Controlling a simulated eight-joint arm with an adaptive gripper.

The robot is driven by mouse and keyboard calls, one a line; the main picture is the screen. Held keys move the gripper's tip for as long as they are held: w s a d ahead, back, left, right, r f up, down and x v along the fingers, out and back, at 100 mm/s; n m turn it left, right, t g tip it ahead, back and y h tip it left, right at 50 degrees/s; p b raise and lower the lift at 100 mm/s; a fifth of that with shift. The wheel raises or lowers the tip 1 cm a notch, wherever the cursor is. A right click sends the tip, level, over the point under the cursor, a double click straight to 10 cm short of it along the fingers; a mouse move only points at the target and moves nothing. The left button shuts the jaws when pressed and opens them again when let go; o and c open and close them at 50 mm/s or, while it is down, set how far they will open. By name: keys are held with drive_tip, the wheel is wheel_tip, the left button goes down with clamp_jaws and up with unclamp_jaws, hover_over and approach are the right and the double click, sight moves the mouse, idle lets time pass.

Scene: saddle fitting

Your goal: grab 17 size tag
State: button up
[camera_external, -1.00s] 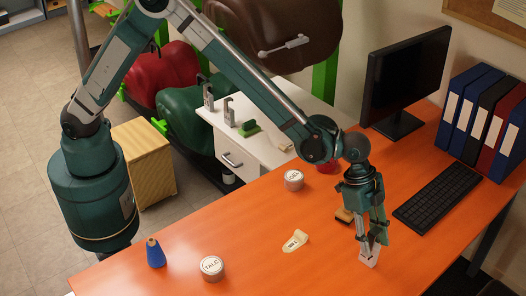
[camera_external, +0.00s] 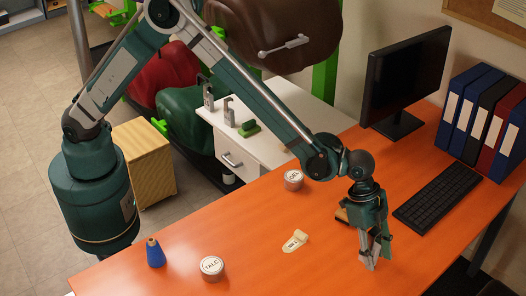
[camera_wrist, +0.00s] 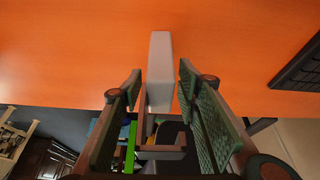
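A pale grey-white upright block (camera_external: 370,256) stands on the orange desk below my gripper (camera_external: 376,250), at the lower right. In the wrist view the block (camera_wrist: 160,72) sits between the two green finger pads of my gripper (camera_wrist: 158,88), with a narrow gap on each side. My gripper is open around it. No number shows on the block, so I cannot tell if it is the 17 size tag. A cream tag-like piece (camera_external: 295,241) with small dark lettering lies flat on the desk, left of my gripper. Its lettering is too small to read.
Another round tin (camera_external: 294,180) stands behind. A brush (camera_external: 342,215) lies beside my wrist. A keyboard (camera_external: 438,196), a monitor (camera_external: 407,75) and several binders (camera_external: 483,118) fill the right.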

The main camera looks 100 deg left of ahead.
sight(384, 252)
drive_tip(key=c, duration=1)
drive_tip(key=shift+r+p, duration=1.05)
drive_tip(key=shift+r, duration=4)
